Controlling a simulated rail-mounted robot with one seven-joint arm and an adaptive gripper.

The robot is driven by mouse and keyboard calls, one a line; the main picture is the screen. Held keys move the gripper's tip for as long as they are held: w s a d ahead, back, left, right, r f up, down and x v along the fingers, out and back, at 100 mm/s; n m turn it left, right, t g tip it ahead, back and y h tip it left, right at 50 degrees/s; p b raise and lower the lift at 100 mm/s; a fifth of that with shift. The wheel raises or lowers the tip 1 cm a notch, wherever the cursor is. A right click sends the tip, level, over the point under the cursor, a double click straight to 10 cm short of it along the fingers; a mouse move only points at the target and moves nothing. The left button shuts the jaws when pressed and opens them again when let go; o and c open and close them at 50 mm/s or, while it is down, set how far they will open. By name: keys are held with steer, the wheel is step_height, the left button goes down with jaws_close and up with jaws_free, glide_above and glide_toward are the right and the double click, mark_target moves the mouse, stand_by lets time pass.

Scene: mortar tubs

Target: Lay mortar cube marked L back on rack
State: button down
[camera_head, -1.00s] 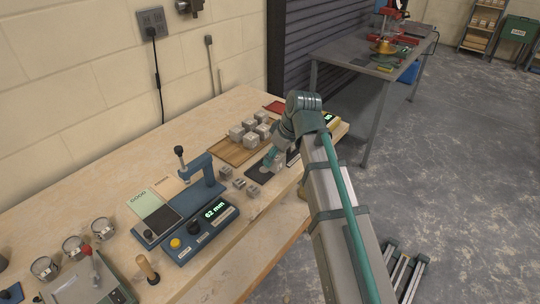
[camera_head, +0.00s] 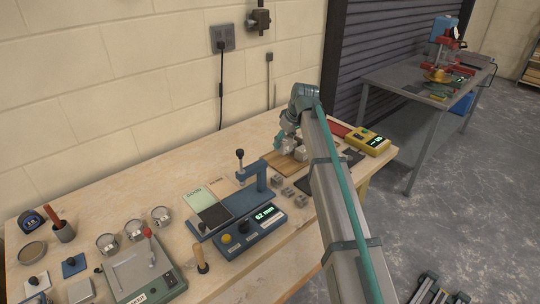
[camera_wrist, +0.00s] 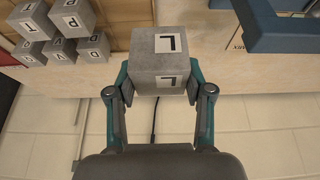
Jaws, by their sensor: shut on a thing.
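The grey mortar cube marked L (camera_wrist: 165,55) is between the two teal fingers of my gripper (camera_wrist: 160,92) in the wrist view, with L labels on two faces. My gripper is shut on it. Several other grey cubes with letter labels, among them P (camera_wrist: 73,18) and T (camera_wrist: 27,20), stand grouped to the left of it. The wooden rack (camera_head: 273,161) shows in the head view, with my gripper (camera_head: 287,138) over its back part. Grey cubes show there just below the gripper; I cannot tell which is L. My arm hides part of the rack.
A blue device reading 62 mm (camera_head: 265,213) stands left of the rack, with small grey blocks (camera_head: 280,186) between them. The wall is close behind the bench (camera_head: 130,185).

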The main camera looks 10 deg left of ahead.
steer(key=w+a+f+p, duration=0.1)
steer(key=w+f, duration=0.2)
steer(key=w, duration=0.1)
steer(key=w+a+f+p, duration=0.1)
steer(key=w+f, duration=0.2)
steer(key=w, duration=0.1)
steer(key=w+a+f+p, duration=0.1)
steer(key=w+f+p, duration=0.1)
steer(key=w+f, duration=0.1)
steer(key=shift+w+a, duration=0.4)
steer(key=shift+w, duration=0.1)
step_height(320, 180, down, 3)
steer(key=shift+w+r+p, duration=0.1)
steer(key=shift+w+p, duration=0.05)
steer(key=shift+p, duration=0.9)
steer(key=shift+a+f, duration=0.1)
steer(key=shift+f, duration=0.3)
steer(key=shift+f, duration=0.15)
steer(key=shift+c, duration=2.2)
jaws_free()
